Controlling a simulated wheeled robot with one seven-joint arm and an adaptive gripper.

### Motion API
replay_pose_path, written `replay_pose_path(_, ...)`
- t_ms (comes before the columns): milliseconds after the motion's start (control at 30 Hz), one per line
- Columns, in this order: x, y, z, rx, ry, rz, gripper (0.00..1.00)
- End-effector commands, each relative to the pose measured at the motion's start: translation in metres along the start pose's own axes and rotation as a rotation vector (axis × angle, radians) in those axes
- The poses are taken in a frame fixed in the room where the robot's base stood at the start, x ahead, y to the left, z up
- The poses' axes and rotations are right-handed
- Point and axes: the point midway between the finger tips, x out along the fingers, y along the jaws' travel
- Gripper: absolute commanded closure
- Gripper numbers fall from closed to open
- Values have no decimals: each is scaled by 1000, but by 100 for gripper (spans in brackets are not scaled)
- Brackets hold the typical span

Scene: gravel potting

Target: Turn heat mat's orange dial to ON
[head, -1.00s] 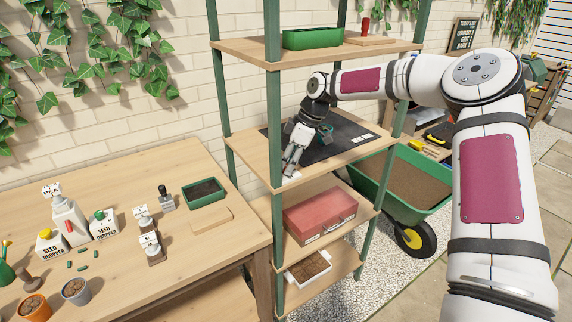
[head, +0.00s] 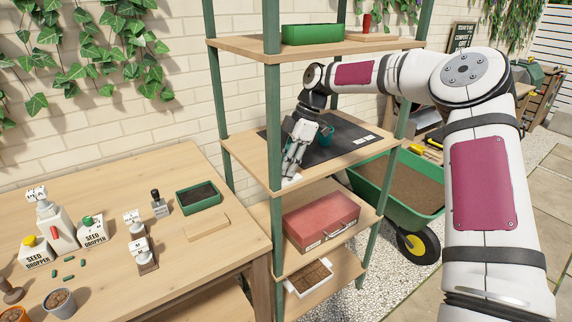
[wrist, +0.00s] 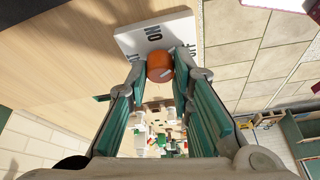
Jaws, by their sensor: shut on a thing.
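The orange dial (wrist: 159,66) sits on a white plate (wrist: 155,38) in the wrist view. The plate carries the word ON, with OFF partly showing to its right. My gripper (wrist: 160,72) is shut on the dial, one fingertip on each side. No pointer on the dial can be made out, so its setting is unclear. In the head view the dark heat mat (head: 350,143) lies on the middle shelf. My gripper (head: 290,172) reaches down to the white plate at the shelf's front edge and hides the dial there.
A green shelf post (head: 274,130) stands just left of my gripper. The upper shelf (head: 245,46) is above my arm. A red toolbox (head: 320,220) is on the shelf below. A green wheelbarrow (head: 405,190) stands to the right, a wooden bench (head: 190,255) to the left.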

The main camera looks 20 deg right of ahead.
Motion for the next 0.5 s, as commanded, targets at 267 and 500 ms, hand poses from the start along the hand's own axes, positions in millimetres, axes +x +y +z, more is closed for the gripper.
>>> replay_pose_path(267, 0, -1, 2, 3, -3, -1, 71)
replay_pose_path(500, 0, 0, 1, 2, -2, 0, 71)
